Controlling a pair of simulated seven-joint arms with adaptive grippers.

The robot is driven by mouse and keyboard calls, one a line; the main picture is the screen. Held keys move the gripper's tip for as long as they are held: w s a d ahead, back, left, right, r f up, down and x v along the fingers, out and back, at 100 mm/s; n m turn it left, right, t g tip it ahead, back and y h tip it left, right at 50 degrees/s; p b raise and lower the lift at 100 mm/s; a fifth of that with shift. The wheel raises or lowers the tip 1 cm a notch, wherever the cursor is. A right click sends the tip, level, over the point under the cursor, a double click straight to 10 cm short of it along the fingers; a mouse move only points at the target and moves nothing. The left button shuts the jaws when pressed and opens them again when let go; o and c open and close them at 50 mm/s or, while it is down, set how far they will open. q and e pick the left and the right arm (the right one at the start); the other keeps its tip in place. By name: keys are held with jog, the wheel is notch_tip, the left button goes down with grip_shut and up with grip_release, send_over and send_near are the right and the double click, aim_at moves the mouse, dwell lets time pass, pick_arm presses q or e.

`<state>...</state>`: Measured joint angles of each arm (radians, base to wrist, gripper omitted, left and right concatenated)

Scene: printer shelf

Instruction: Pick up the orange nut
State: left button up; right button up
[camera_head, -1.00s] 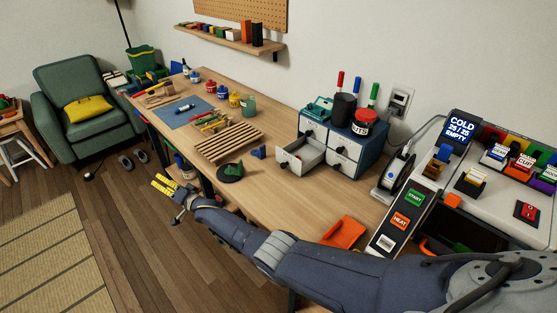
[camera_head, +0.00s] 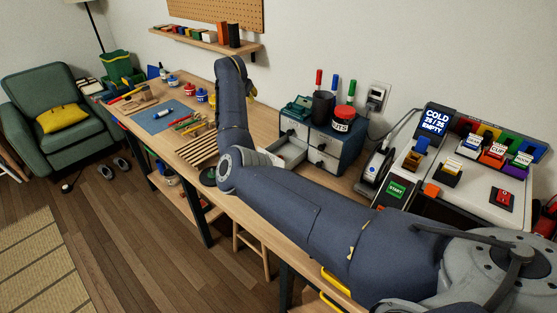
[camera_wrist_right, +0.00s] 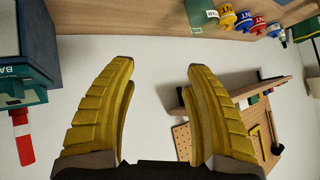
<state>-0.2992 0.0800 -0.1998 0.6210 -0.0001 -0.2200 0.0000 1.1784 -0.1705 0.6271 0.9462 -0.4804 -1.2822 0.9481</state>
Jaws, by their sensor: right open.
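I cannot make out an orange nut for certain. A small orange piece (camera_head: 431,190) sits at the front edge of the white machine in the head view; its shape is too small to tell. A jar with a red lid and a NUTS-like label (camera_head: 343,120) stands on the drawer cabinet (camera_head: 322,143). My right arm reaches across the bench, its forearm raised; its gripper is mostly hidden there. In the right wrist view the yellow fingers of my right gripper (camera_wrist_right: 161,66) are spread, with nothing between them. My left gripper is not in view.
An open drawer (camera_head: 290,153) juts from the cabinet beside my arm. Paint pots (camera_wrist_right: 243,20) and a wall shelf (camera_wrist_right: 240,92) show in the wrist view, which is turned over. A blue mat (camera_head: 160,115) and tools lie at the bench's far left.

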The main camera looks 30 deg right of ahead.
jog(key=s+d+g+y, duration=0.2)
jog(key=s+d+g, duration=0.25)
jog(key=s, duration=0.45)
jog(key=n+g+y, duration=0.3)
jog(key=g, duration=0.1)
send_near(280, 157)
notch_tip(280, 157, down, 10)
jog(key=shift+s+r, duration=0.15)
jog(key=shift+o, duration=0.2)
jog(key=c, duration=1)
